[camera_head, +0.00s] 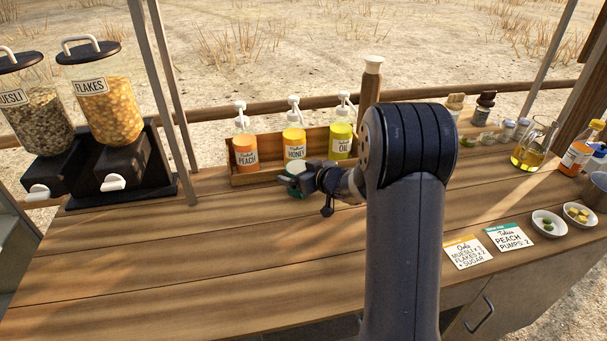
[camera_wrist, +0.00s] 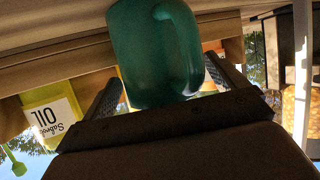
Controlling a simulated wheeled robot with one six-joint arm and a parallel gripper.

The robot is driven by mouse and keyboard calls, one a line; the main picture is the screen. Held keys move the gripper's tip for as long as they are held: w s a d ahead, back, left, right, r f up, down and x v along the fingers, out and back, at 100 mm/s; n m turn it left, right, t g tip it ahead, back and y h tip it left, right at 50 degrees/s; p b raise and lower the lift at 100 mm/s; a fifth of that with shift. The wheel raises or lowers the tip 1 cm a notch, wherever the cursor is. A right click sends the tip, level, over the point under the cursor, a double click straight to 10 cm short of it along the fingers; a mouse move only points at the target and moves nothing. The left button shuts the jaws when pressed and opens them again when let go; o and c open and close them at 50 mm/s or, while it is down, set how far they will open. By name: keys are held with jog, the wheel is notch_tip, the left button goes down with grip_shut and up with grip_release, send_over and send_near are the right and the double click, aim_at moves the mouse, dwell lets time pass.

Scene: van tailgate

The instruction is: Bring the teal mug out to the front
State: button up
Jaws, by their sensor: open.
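The teal mug (camera_head: 294,194) stands on the wooden counter just in front of the pump-bottle rack, mostly hidden by my gripper in the head view. In the wrist view, which is upside down, the mug (camera_wrist: 150,50) fills the upper middle with its handle toward the camera's right. My gripper (camera_head: 291,182) is open at the mug, with one dark finger on each side of it in the wrist view. Whether the fingers touch the mug cannot be told.
A wooden rack (camera_head: 262,178) holds peach (camera_head: 246,153), honey (camera_head: 294,144) and oil (camera_head: 341,140) pump bottles right behind the mug. Cereal dispensers (camera_head: 105,110) stand at left. Two recipe cards (camera_head: 466,252) and small bowls (camera_head: 547,224) lie at right. The front left counter is clear.

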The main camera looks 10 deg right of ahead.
jog(key=shift+c, duration=0.4)
jog(key=c, duration=1.1)
jog(key=shift+o, duration=0.2)
jog(key=shift+s+b, duration=0.65)
jog(key=shift+s, duration=9.8)
jog(key=o, duration=1.1)
jog(key=shift+o, duration=0.2)
